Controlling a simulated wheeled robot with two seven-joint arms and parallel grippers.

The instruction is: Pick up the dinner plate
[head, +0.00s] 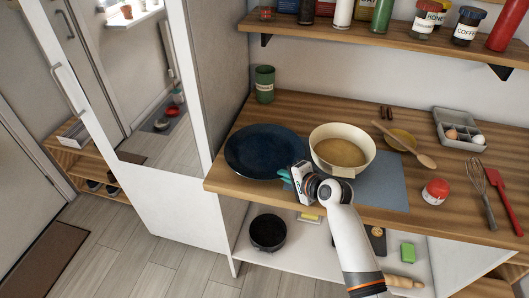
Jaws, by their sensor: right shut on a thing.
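The dinner plate (262,150) is dark blue, round and wide. It is at the left end of the wooden counter, and I cannot tell whether it rests fully on the wood. My right gripper (286,176) is at the plate's near right rim, left of the cream bowl. It is shut on the rim; the gripper body partly hides the contact. My left gripper is not in view.
A cream bowl (342,134) stands close right of the plate on a blue-grey mat (385,186). A green cup (264,84) stands behind the plate. A shelf (390,38) with jars hangs above. A red-lidded jar (435,191) is farther right.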

